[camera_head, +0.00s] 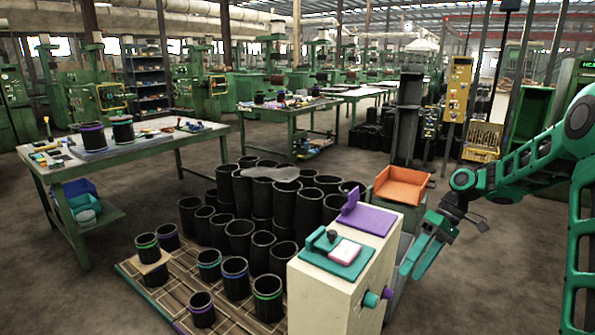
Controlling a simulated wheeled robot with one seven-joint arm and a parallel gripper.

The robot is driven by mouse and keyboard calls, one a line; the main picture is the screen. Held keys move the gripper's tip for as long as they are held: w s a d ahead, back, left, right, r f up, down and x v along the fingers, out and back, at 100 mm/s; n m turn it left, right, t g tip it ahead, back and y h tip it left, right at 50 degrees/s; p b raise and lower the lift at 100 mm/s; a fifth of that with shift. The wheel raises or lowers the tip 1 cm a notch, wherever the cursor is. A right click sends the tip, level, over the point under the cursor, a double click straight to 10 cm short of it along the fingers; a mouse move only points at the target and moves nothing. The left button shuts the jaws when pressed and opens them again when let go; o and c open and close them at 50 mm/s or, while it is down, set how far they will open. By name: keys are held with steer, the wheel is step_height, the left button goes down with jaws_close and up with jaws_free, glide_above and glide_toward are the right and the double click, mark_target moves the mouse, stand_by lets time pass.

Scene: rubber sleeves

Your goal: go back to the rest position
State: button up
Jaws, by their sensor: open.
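My teal arm reaches in from the right edge of the head view. My gripper (412,268) hangs at its end, pointing down and to the left, just right of the cream cabinet (322,293). It is open, and I see nothing between its fingers. Black rubber sleeves (240,237) stand in a dense group left of the cabinet. Several sleeves with coloured bands (235,277) stand on the wooden pallet (176,308) in front of them.
The cabinet carries a teal plate (325,243) and a purple plate (368,219) on top. An orange tray (403,184) stands behind it. A green workbench (122,158) at left holds two sleeves and small tools. Open floor (475,290) shows below my arm.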

steer(key=s+d+r+m+t+h, duration=0.1)
steer(key=s+d+r+m+h, duration=0.1)
steer(key=s, duration=0.8)
steer(key=s+d+r+m+t+h, duration=0.1)
steer(key=s+d+r+m+h, duration=0.1)
steer(key=s+m, duration=0.4)
steer(key=s+d+r+m+t+h, duration=0.1)
steer(key=s+d+r+m+h, duration=0.1)
steer(key=s, duration=1.4)
steer(key=d+r+m, duration=0.1)
steer(key=d+m, duration=0.1)
steer(key=d, duration=0.1)
steer(key=shift+s+r, duration=0.25)
steer(key=shift+d, duration=0.1)
